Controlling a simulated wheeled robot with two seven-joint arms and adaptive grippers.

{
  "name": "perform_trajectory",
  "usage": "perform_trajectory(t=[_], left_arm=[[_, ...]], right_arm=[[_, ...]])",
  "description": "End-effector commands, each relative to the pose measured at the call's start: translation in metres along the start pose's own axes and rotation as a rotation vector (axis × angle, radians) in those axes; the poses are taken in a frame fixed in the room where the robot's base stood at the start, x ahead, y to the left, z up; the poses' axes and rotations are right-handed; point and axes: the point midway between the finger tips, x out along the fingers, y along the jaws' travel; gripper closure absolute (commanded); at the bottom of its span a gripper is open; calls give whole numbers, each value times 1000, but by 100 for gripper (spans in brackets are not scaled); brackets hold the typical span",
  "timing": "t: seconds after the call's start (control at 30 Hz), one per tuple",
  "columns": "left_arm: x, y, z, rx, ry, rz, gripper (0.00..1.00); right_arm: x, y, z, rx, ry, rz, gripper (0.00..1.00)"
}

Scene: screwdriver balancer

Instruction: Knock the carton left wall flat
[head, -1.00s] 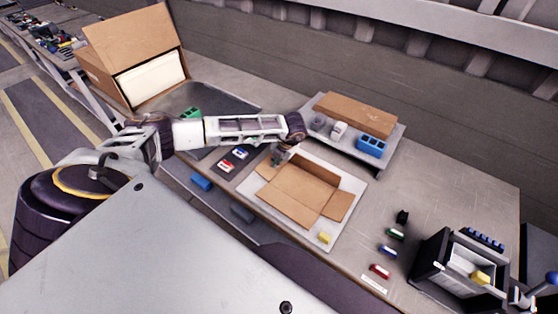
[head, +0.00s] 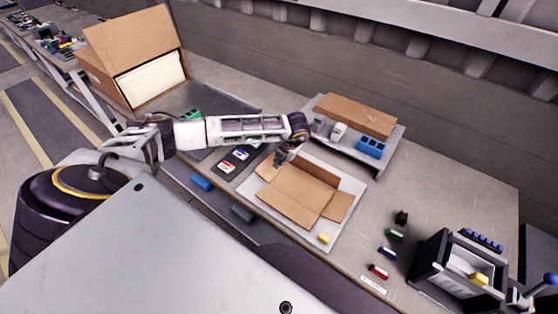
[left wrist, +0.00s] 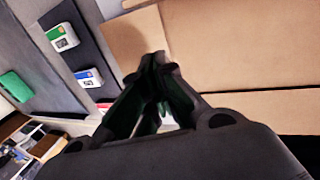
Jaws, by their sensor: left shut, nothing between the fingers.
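The open brown carton (head: 302,190) lies on a white board (head: 335,238) on the workbench, with its flaps spread low. Its left flap (head: 266,170) leans outward and looks nearly flat in the head view; the exact angle is hard to tell. My left gripper (head: 281,161) is shut and empty, at the carton's upper left corner, over or against the left flap. In the left wrist view the gripper's dark fingers (left wrist: 158,85) are together in front of the brown cardboard (left wrist: 138,45). Whether they touch it is unclear. My right gripper is not in view.
A raised shelf (head: 385,150) with a brown box (head: 355,114) and a blue bin (head: 371,147) stands behind the carton. A dark tray (head: 228,171) with small parts lies left. A yellow block (head: 323,238) sits on the board's front corner. A black machine (head: 458,262) stands right.

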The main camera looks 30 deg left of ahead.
Motion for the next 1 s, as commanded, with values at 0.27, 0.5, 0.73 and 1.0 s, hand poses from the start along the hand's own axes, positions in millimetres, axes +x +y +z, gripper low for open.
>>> perform_trajectory(t=[0.27, 0.5, 0.73, 1.0], left_arm=[[-22, 7, 0, 0, 0, 0, 100], [-39, 12, 0, 0, 0, 0, 100], [-53, 17, 0, 0, 0, 0, 100], [-55, 17, 0, 0, 0, 0, 100]], right_arm=[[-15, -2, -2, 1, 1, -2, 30], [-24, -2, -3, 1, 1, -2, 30], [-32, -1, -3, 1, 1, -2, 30], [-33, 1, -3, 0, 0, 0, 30]])
